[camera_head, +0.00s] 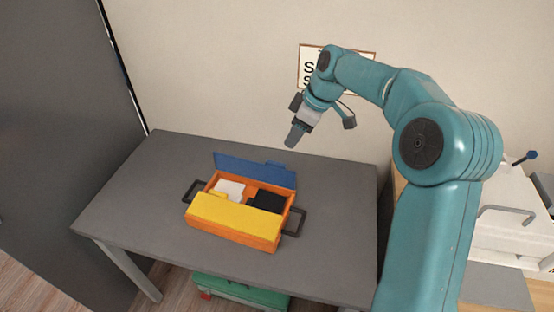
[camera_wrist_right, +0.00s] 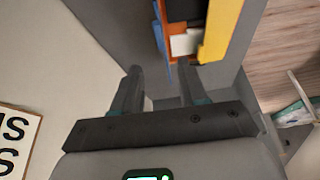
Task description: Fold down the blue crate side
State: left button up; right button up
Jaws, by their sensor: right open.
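An orange crate (camera_head: 233,237) with dark handles at both ends stands on the grey table. Its blue side (camera_head: 255,170) stands up along the back edge. A yellow side (camera_head: 238,215) lies over the front part. Inside are a white item (camera_head: 230,189) and a black item (camera_head: 267,201). My right gripper (camera_head: 292,138) is open and empty, above and behind the blue side, apart from it. In the right wrist view the two fingers (camera_wrist_right: 162,78) show, with the blue side (camera_wrist_right: 160,52) beyond them. My left gripper is not in view.
The grey table (camera_head: 330,215) has free room around the crate. A wall with a framed sign (camera_head: 309,66) is close behind my right gripper. A dark panel (camera_head: 60,130) stands at left. A green box (camera_head: 240,291) is under the table.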

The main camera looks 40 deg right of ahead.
aim_at(276, 163)
jog(key=x, duration=1)
jog(key=shift+f, duration=0.35)
jog(key=shift+w+f, duration=0.3)
jog(key=shift+f, duration=0.2)
jog(key=shift+r, duration=0.1)
jog(key=shift+b, duration=0.3)
grip_shut()
